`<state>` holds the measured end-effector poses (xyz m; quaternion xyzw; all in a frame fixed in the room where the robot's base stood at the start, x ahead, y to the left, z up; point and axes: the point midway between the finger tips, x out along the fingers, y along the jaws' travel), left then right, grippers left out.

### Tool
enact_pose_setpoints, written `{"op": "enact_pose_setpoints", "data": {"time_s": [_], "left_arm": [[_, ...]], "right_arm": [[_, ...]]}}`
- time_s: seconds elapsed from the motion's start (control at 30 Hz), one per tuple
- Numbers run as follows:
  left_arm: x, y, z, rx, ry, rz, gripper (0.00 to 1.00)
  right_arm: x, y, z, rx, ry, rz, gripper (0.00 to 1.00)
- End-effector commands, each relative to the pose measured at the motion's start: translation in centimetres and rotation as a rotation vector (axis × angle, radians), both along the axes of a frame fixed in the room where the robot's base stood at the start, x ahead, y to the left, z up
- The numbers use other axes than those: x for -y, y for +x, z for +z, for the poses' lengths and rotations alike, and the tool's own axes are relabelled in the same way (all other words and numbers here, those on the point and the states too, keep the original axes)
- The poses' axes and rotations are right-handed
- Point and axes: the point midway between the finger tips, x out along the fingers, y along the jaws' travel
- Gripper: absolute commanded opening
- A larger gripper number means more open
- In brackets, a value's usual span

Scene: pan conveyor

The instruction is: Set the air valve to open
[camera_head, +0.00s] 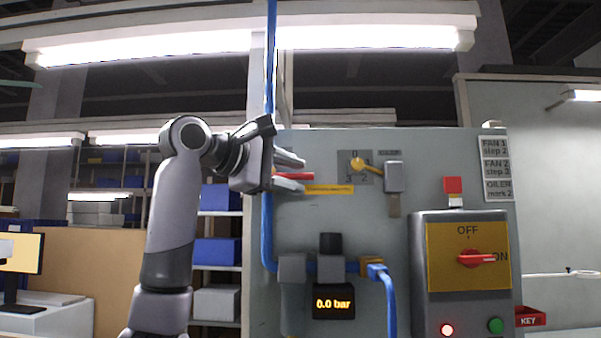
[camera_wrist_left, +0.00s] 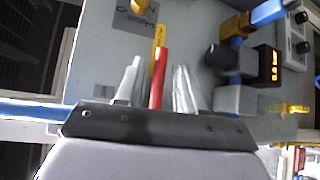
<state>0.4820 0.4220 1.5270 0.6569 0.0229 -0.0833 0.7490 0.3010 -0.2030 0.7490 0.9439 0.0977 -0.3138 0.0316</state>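The air valve's red lever (camera_head: 296,176) sticks out to the right, roughly horizontal, across the line of the vertical blue pipe (camera_head: 268,235). My left gripper (camera_head: 301,173) is at the lever, its fingers pointing right, one above it and one below. In the left wrist view the red lever (camera_wrist_left: 158,75) lies between the two spread fingers (camera_wrist_left: 157,85), with a gap visible on each side. The gripper body hides the valve body and the lever's root. The pressure display (camera_head: 334,302) reads 0.0 bar. My right gripper is not in view.
A yellow label (camera_head: 330,189) lies just right of the lever on the grey panel (camera_head: 300,225). A yellow selector knob (camera_head: 358,164) and a grey box (camera_head: 394,176) are further right. A control box (camera_head: 417,275) with a red rotary switch (camera_head: 470,258) stands at the right.

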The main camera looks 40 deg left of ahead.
Motion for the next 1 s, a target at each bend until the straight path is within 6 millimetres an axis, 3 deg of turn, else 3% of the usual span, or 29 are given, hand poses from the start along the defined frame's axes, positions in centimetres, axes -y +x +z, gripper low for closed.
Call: {"op": "enact_pose_setpoints", "data": {"time_s": [0.2,0.47,0.6,1.0], "left_arm": [[0.2,2.0,-0.2,0.0,0.0,0.0,0.38],[0.2,2.2,-0.3,0.002,0.001,0.0,0.38],[0.2,2.2,-0.3,0.002,0.001,0.0,0.0],[0.7,2.2,-0.3,0.014,-0.014,-0.002,0.0]], "right_arm": [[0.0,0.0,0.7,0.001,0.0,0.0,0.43],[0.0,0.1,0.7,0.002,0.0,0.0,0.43],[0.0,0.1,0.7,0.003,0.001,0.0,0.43],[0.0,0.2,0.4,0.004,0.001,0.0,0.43]]}}
